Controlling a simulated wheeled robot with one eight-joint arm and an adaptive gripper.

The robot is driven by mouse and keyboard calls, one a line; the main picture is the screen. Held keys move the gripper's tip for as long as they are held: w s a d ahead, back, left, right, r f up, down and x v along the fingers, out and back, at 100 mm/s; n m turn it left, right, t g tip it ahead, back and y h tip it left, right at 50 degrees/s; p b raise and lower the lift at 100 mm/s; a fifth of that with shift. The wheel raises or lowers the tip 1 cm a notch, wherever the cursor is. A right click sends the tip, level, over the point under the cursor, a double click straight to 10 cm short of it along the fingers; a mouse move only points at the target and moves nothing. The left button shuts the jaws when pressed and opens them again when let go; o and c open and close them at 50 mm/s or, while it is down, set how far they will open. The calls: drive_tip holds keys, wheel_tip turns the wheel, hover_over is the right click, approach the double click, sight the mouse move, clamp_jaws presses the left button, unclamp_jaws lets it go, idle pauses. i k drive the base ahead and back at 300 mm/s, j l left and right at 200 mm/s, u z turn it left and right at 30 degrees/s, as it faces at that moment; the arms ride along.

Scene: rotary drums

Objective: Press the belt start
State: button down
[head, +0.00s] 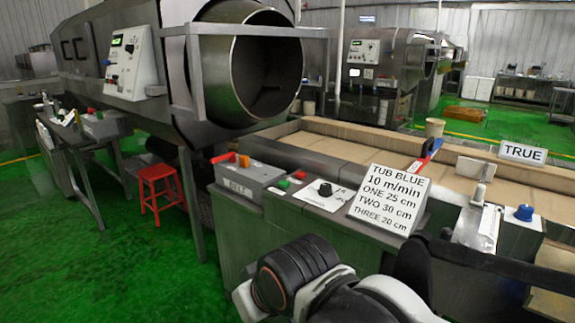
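A grey control box (248,178) with a "BELT" label sits on the left end of the green-sided bench. A green button (283,184) and a red button (301,174) sit at its right side. My arm, black and white, crosses the bottom of the head view, in front of the bench. My gripper cannot be made out in this view.
A sign (388,199) and a panel with a black knob (325,190) stand right of the box. A blue knob (523,213) is farther right. A large steel drum (252,65) is behind. A red stool (160,190) stands on the green floor at left.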

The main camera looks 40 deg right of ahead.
sight(283, 184)
drive_tip(key=i+l+z, duration=0.1)
drive_tip(key=i, duration=0.3)
drive_tip(key=i+l+z, duration=0.1)
drive_tip(key=i, duration=0.35)
